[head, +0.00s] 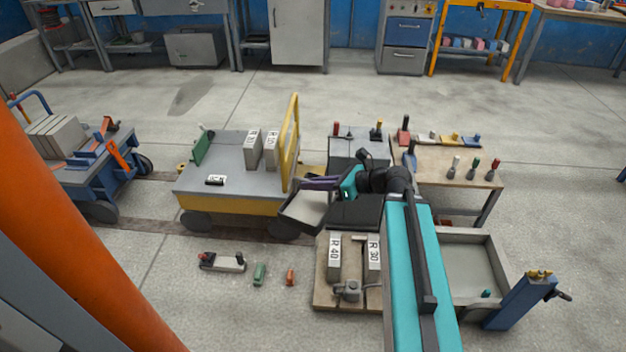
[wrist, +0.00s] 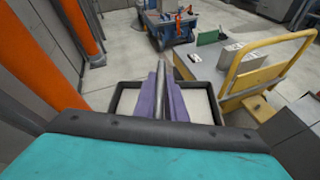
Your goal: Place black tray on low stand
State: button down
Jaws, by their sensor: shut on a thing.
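The black tray (head: 303,212) hangs in the air in the head view, just right of the yellow cart, and looks tilted there. It has a black rim and a pale grey floor. In the wrist view the tray (wrist: 119,98) shows on both sides of my purple fingers. My gripper (head: 308,184) is shut on the tray; in the wrist view the fingers (wrist: 162,97) hide its middle. A low dark-topped stand (head: 352,214) is right of the tray, partly behind my arm. I cannot tell for certain that it is the task's low stand.
A yellow-edged cart (head: 227,188) with an upright yellow handle (head: 293,140) stands close left of the tray. A wooden pallet (head: 322,299) with R 40 and R 30 blocks is in front. A grey-topped table (head: 345,147) stands behind. Small parts lie on the floor.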

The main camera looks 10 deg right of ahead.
jog(key=shift+s+r+p, duration=0.2)
jog(key=shift+r+p, duration=1.25)
jog(key=shift+p, duration=0.6)
jog(key=shift+s+r+p, duration=0.15)
jog(key=shift+r+p, duration=1.25)
jog(key=shift+p, duration=0.65)
jog(key=shift+d, duration=0.1)
